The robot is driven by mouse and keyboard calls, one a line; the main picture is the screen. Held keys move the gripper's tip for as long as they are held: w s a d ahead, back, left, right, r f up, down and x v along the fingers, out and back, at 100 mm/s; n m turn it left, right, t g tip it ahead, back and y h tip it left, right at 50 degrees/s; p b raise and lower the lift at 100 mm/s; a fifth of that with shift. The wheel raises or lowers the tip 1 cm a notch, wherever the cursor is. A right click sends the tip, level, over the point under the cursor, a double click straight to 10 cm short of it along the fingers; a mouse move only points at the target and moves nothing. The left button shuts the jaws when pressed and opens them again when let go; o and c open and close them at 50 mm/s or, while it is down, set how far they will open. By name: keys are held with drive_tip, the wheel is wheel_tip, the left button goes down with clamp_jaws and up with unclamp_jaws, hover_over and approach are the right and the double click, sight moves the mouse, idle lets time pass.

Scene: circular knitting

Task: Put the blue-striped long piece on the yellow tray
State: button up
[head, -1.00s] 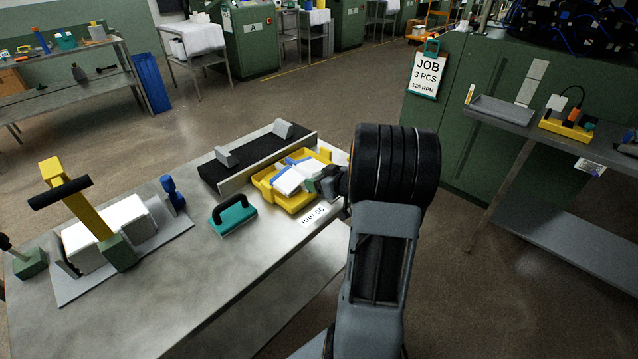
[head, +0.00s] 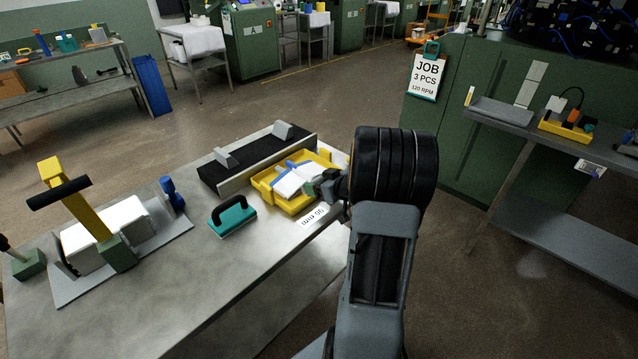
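The yellow tray (head: 268,190) stands near the far right corner of the steel table. A white piece with blue stripes (head: 290,182) is at the tray, over or inside its walls; I cannot tell whether it rests on the bottom. My gripper (head: 318,184) is at the tray's right side, right at the piece's end. The arm and wrist hide part of the gripper, so its fingers do not show clearly. The tray's right part is partly hidden.
A black-topped rail with grey blocks (head: 258,160) lies behind the tray. A yellow clamp fixture (head: 84,206) with a white block and a blue-handled item (head: 172,192) stand further left. The table's front middle is clear.

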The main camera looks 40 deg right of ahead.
drive_tip(key=shift+s+a+f, duration=0.2)
drive_tip(key=shift+f, duration=0.5)
drive_tip(key=shift+r, duration=0.2)
drive_tip(key=w+r+p+v, duration=0.1)
drive_tip(key=r+p+v, duration=0.15)
drive_tip(key=v, duration=0.95)
drive_tip(key=w+a+r+m+g+h, duration=0.25)
drive_tip(key=w+a+r+h, duration=0.2)
drive_tip(key=h, duration=0.25)
drive_tip(key=s+a+f+g+y, duration=0.1)
drive_tip(key=s+a+g, duration=0.1)
drive_tip(key=s+a, duration=0.2)
drive_tip(key=s+a+f+g+y, duration=0.1)
drive_tip(key=s+a+g+y, duration=0.1)
drive_tip(key=a, duration=0.7)
drive_tip(key=s+a+f+g+y, duration=0.1)
drive_tip(key=s+a+g, duration=0.3)
drive_tip(key=a, duration=0.3)
drive_tip(key=shift+s+a+n+y, duration=0.15)
drive_tip(key=shift+s+a, duration=0.05)
drive_tip(key=shift+s, duration=0.25)
drive_tip(key=shift+s+a+n+y, duration=0.1)
drive_tip(key=shift+s+a+y, duration=0.1)
drive_tip(key=shift+s, duration=0.25)
drive_tip(key=shift+r, duration=0.1)
